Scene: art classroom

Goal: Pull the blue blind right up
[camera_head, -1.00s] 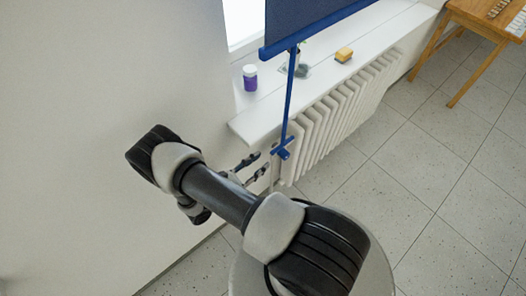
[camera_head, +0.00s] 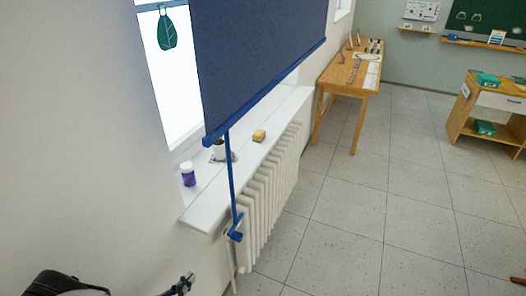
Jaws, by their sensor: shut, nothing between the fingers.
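The blue blind (camera_head: 258,62) hangs partway down over the window, and its bottom bar is a little above the white sill. A blue strap (camera_head: 231,178) hangs from the bar's near end, past the sill edge. It ends in a blue crosspiece handle (camera_head: 236,234) in front of the radiator. My gripper (camera_head: 184,283) shows only in part at the bottom edge, below and left of the handle. It is shut, apart from the handle, and holds nothing.
A purple-labelled jar (camera_head: 188,174), a small pot (camera_head: 219,150) and a yellow sponge (camera_head: 259,135) stand on the sill (camera_head: 208,205). The white radiator (camera_head: 268,190) is below it. A wooden table (camera_head: 345,77) stands further back.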

